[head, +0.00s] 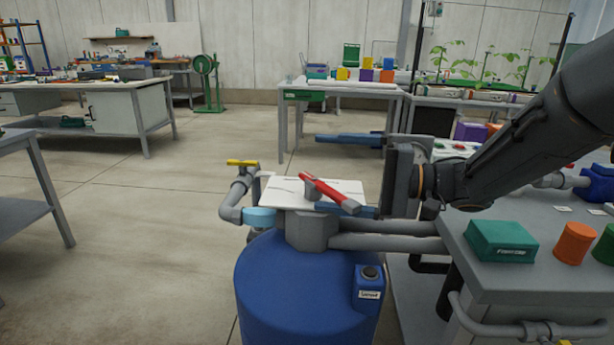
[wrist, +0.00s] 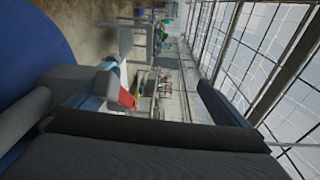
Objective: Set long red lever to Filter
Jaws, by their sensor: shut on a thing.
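The long red lever (head: 326,188) sits over a white label plate (head: 345,188) on top of the valve. It slants from upper left down to a grey end at lower right. The plate's lettering is too small to read. My gripper (head: 318,173) comes in from the right, shut on the lever. Its near blue finger lies at the lever's grey end; its far finger shows well apart, and its contact is not visible. In the wrist view the red lever (wrist: 127,98) shows beside one finger, partly hidden by my gripper's dark body.
A blue tank (head: 300,290) stands below the valve, with grey pipes running right. A smaller yellow-handled valve (head: 242,162) is just left. A grey bench at right carries a teal box (head: 500,240) and an orange pot (head: 575,243).

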